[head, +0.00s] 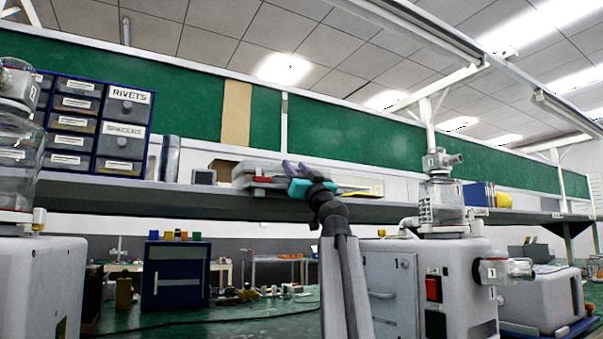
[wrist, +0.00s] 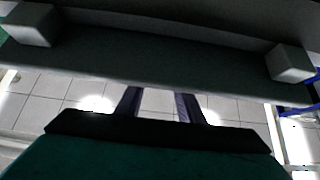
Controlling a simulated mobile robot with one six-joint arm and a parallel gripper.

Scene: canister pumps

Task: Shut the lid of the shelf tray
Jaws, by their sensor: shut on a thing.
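The grey shelf tray (head: 243,182) sits on the shelf near the middle of the head view. Its flat grey lid (head: 262,165) lies low over it; my gripper partly hides it, and I cannot tell whether a gap is left. My gripper (head: 288,166), with purple fingers and a teal body, is at the tray's right side. In the wrist view the two fingers (wrist: 158,100) reach the edge of a broad grey panel (wrist: 150,62), which looks like the lid. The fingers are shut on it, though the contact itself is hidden.
A drawer cabinet (head: 124,126) and a small grey box (head: 204,177) stand left of the tray on the shelf (head: 130,194). A yellow item (head: 362,192) lies to its right. Pumps (head: 440,265) stand on the bench below.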

